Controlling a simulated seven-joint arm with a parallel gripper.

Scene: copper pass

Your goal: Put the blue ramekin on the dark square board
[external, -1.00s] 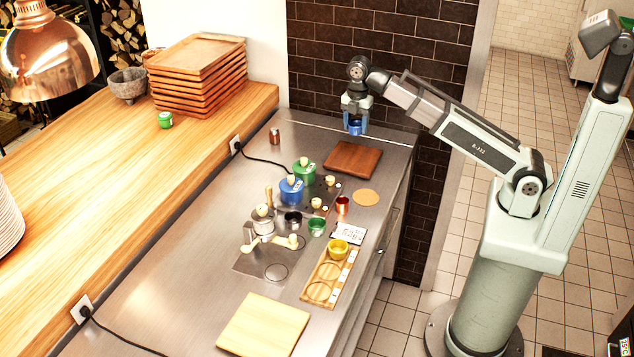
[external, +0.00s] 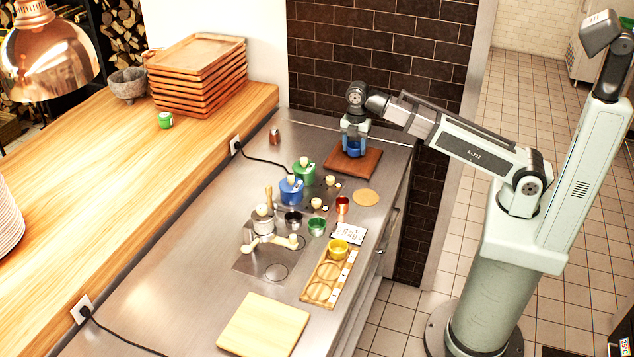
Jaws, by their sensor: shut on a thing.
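The blue ramekin (external: 354,148) is between the fingers of my gripper (external: 354,150), which is shut on it. It is over the dark square board (external: 340,167), toward the board's back part. The board is reddish brown and lies flat at the far end of the steel counter. The ramekin is low over the board; I cannot tell whether it touches the surface. The fingers partly cover the ramekin.
A small shaker (external: 275,136) stands left of the board.

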